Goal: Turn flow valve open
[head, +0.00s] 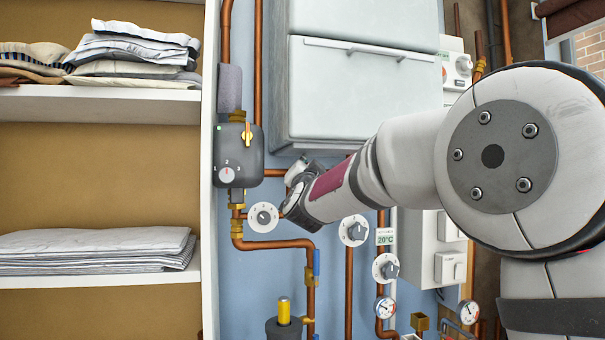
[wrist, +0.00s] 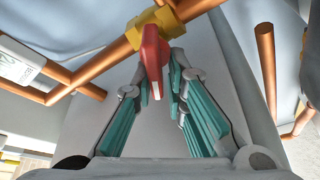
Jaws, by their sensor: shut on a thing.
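The valve (wrist: 153,55) shows in the wrist view as a red lever on a brass fitting (wrist: 150,28) set in a copper pipe. My gripper (wrist: 160,82) is shut on the red lever, with its teal-padded fingers on both sides of the lever's lower part. In the head view my gripper (head: 297,195) is at the pipes under the grey cabinet, and my arm reaches in from the right. The red lever is hidden there behind my gripper and wrist.
A grey cabinet (head: 350,90) hangs above. Shelves with folded linen (head: 95,250) stand at the left. Copper pipes and gauges (head: 386,307) are below.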

